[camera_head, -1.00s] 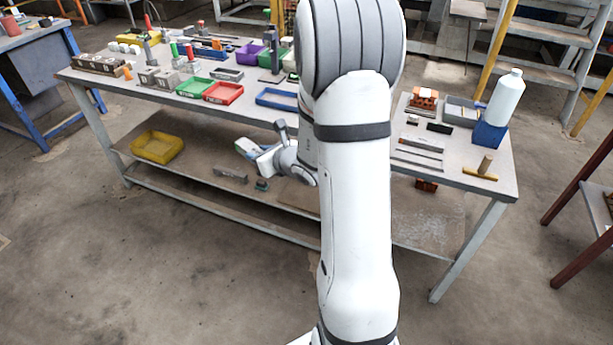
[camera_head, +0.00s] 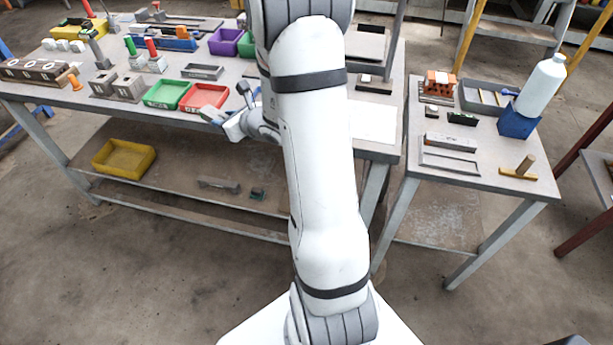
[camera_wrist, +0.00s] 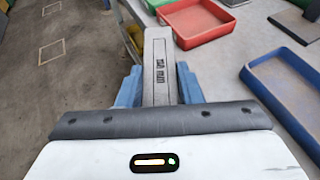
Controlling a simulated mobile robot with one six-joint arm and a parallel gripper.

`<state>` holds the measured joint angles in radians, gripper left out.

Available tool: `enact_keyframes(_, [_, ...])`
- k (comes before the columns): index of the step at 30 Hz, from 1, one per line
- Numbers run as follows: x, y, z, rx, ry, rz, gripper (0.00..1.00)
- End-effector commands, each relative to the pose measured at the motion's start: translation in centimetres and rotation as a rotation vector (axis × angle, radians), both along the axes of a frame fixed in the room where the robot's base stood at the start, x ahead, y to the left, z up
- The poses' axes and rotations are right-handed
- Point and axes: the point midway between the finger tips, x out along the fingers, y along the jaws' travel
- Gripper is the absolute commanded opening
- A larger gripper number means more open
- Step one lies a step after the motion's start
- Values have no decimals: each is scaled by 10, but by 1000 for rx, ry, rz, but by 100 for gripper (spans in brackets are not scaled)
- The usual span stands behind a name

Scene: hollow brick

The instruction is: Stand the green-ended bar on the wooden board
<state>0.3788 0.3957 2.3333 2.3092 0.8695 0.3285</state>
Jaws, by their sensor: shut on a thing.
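My gripper (camera_wrist: 160,88) is shut on a grey bar (camera_wrist: 159,58) with raised lettering, between its two blue fingers in the wrist view. The bar points away from the wrist. No green end shows on it; its near part is hidden by the gripper. In the head view my gripper (camera_head: 214,115) is at the front edge of the long table (camera_head: 60,92), close to the red tray. I cannot make out a wooden board for certain in either view.
A green tray (camera_head: 167,94) and a red tray (camera_head: 204,97) stand beside the gripper. A blue tray (camera_wrist: 288,88) lies to the right in the wrist view. Blocks with green and red posts (camera_head: 152,58) stand farther left. A smaller table (camera_head: 490,180) holds a white bottle (camera_head: 541,86).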

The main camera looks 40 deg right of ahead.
Motion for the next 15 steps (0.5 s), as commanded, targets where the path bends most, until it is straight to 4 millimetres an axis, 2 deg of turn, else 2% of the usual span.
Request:
enact_keyframes(9, [2, 6, -4, 0, -1, 17, 0])
enact_keyframes(11, [2, 7, -13, -2, 1, 28, 0])
enact_keyframes(15, [4, 7, -53, -4, 2, 75, 0])
